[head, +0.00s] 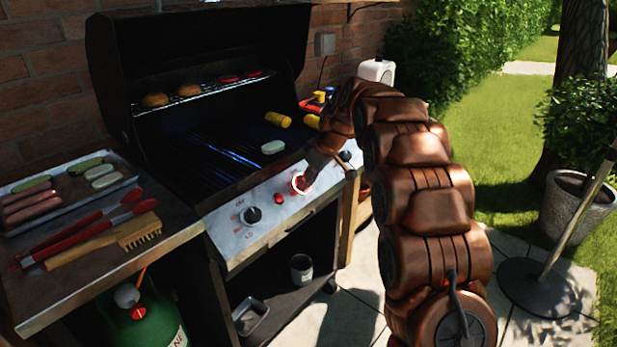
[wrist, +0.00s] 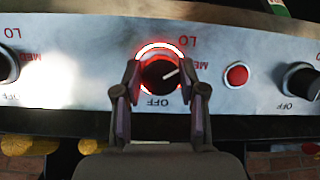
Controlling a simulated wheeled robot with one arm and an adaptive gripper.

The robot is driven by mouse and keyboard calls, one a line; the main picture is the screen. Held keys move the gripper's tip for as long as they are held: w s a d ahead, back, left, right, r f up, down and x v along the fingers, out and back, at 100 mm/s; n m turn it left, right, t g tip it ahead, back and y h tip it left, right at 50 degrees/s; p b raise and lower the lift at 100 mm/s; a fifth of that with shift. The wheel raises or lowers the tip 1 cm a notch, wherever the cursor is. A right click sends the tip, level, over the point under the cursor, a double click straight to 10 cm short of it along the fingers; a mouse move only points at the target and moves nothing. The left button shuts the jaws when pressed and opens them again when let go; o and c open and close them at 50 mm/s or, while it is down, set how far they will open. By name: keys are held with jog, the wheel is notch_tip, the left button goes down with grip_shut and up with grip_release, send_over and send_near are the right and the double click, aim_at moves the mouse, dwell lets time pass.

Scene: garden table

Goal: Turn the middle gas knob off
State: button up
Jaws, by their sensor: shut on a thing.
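The middle gas knob (wrist: 158,74) is dark with a pale pointer line and a glowing red ring. My gripper (wrist: 159,88) is shut on this knob, one finger on each side. In the head view my gripper (head: 310,178) reaches the panel (head: 230,238) from the right and partly hides the knob's lit ring (head: 298,184). Blue flames (head: 236,158) show under the grill grate.
A red button (head: 278,198) sits beside the middle knob. Another knob (head: 252,214) is on the panel's left and one (head: 345,156) on its right. The left shelf holds a brush (head: 138,232), red tongs (head: 90,224) and a food tray (head: 130,178). The hood is open.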

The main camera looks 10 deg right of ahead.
jog(key=m+y+p, duration=0.1)
jog(key=m, duration=0.1)
jog(key=m+y+p, duration=0.1)
jog(key=m, duration=0.2)
jog(key=shift+g, duration=0.4)
jog(key=m+y+p, duration=0.2)
jog(key=m, duration=0.3)
jog(key=shift+m, duration=0.3)
jog(key=m+y+p, duration=0.1)
jog(key=m, duration=0.2)
jog(key=m+t+p, duration=0.1)
jog(key=m, duration=0.2)
jog(key=shift+s+t+y+p, duration=0.15)
jog(key=shift+t+y+p, duration=0.15)
jog(key=shift+y+p, duration=0.1)
jog(key=m+t, duration=0.1)
jog(key=m, duration=0.2)
jog(key=m+p, duration=0.1)
jog(key=m, duration=0.1)
jog(key=shift+f+m+t+y+p, duration=0.15)
jog(key=shift+m+t+y+p, duration=0.15)
jog(key=shift+m+t, duration=0.1)
jog(key=o, duration=1.1)
